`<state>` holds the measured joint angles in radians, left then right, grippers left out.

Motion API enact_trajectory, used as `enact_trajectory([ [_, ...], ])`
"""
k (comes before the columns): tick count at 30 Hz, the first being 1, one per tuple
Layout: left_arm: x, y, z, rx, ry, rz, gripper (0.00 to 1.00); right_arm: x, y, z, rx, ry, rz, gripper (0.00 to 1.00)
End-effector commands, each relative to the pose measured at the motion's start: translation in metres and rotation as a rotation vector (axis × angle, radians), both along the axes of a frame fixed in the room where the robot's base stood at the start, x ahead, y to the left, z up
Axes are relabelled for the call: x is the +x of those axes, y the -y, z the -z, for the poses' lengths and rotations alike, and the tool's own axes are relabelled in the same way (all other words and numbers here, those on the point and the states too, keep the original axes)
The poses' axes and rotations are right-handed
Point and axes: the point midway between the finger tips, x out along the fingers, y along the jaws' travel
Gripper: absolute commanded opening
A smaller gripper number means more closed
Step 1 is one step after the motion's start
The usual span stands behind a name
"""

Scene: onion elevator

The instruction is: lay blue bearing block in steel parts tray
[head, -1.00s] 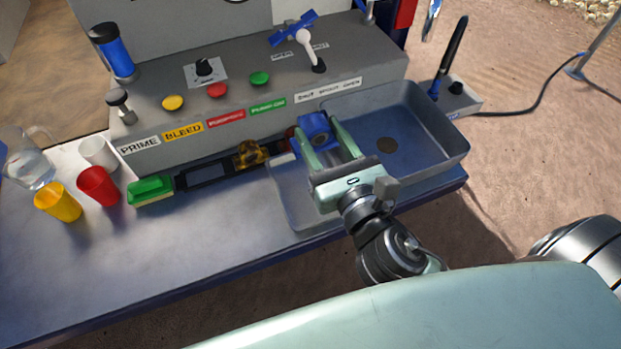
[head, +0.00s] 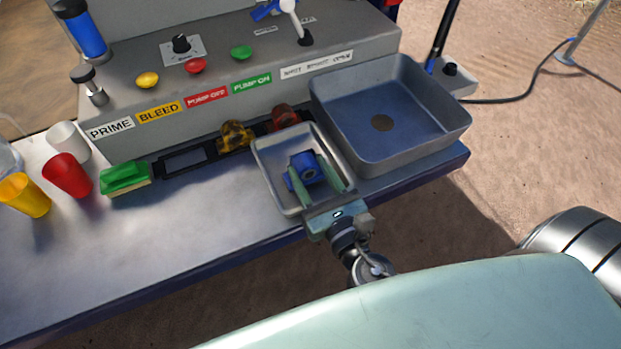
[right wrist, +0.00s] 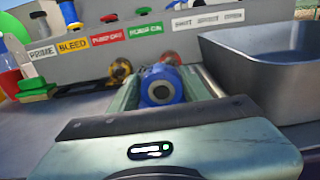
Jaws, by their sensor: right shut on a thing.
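The blue bearing block (head: 305,168) is between the fingers of my right gripper (head: 316,182), which is shut on it. In the head view the block is over the inside of the small steel parts tray (head: 262,158); I cannot tell whether it touches the tray floor. In the right wrist view the blue bearing block (right wrist: 162,86) shows its round bore facing me, between the green fingers. My left gripper is not in view.
A deep grey basin (head: 447,133) stands right of the tray. The control panel (head: 300,90) rises behind. The front left bench is clear.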

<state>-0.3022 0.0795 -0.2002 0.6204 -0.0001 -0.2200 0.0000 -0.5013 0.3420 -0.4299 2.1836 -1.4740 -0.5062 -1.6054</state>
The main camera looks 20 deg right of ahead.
Motion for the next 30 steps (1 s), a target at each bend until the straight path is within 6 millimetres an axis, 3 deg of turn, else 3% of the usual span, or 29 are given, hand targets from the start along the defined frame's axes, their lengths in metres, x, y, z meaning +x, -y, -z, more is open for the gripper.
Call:
enact_trajectory([
  [2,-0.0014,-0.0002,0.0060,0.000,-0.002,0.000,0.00,0.0005,0.0002,0.0087,-0.001,0.003,0.000,0.00],
  [15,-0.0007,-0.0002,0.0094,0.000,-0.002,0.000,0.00,0.0005,0.0002,0.0135,0.000,0.005,0.000,0.00],
  [16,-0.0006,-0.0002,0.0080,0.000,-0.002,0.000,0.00,0.0002,0.0002,0.0133,0.000,0.002,0.000,0.55],
  [18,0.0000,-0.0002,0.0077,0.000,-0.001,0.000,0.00,0.0001,0.0002,0.0130,0.000,0.002,0.000,0.69],
  [30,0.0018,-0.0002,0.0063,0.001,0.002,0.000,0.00,-0.0032,0.0001,0.0108,0.000,0.000,0.000,0.69],
])
